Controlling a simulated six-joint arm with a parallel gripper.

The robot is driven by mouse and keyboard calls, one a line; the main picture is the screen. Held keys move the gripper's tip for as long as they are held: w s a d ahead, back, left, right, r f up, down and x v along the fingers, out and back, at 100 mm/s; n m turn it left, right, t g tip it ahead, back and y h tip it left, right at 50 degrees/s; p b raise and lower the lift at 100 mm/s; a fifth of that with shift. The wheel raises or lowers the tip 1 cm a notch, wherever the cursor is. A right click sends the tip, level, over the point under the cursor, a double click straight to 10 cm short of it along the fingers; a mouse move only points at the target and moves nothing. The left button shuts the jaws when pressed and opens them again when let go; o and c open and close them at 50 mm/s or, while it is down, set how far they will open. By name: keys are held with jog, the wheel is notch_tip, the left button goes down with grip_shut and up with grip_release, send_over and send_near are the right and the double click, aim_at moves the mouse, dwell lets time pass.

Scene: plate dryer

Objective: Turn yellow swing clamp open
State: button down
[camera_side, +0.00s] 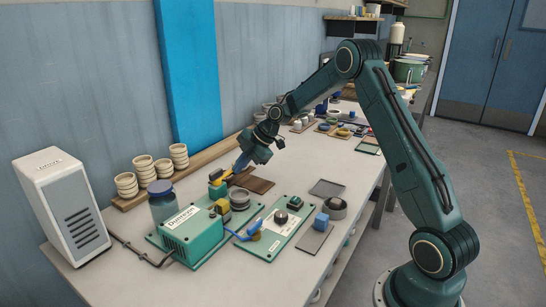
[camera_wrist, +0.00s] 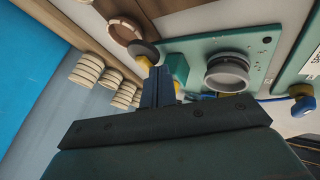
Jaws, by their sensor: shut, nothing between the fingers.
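The yellow swing clamp (camera_side: 224,175) is a small yellow arm by a green block (camera_side: 217,190) at the back edge of the green dryer base. In the wrist view part of the yellow clamp (camera_wrist: 146,62) shows just past my fingertips, beside a dark round knob (camera_wrist: 143,50) and the green block (camera_wrist: 175,67). My gripper (camera_side: 240,167) points down at the clamp from the right; its blue fingers (camera_wrist: 159,76) are shut together with nothing between them. The fingertips are close to the clamp; I cannot tell if they touch it. The fingers hide part of it.
The dryer's green box (camera_side: 192,238) and a grey ring-shaped cup (camera_side: 239,199) stand close by. A blue-lidded jar (camera_side: 163,202) and stacked cream cups (camera_side: 143,165) stand to the left. A second green panel (camera_side: 285,225) lies to the right. The front table edge is clear.

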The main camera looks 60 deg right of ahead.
jog(key=shift+s, duration=0.1)
dwell(0.3)
jog(key=shift+s, duration=0.65)
jog(key=s, duration=0.2)
jog(key=shift+s, duration=0.35)
jog(key=v, duration=1)
jog(key=shift+w+d, duration=0.2)
jog(key=shift+w, duration=0.05)
jog(key=shift+a, duration=0.1)
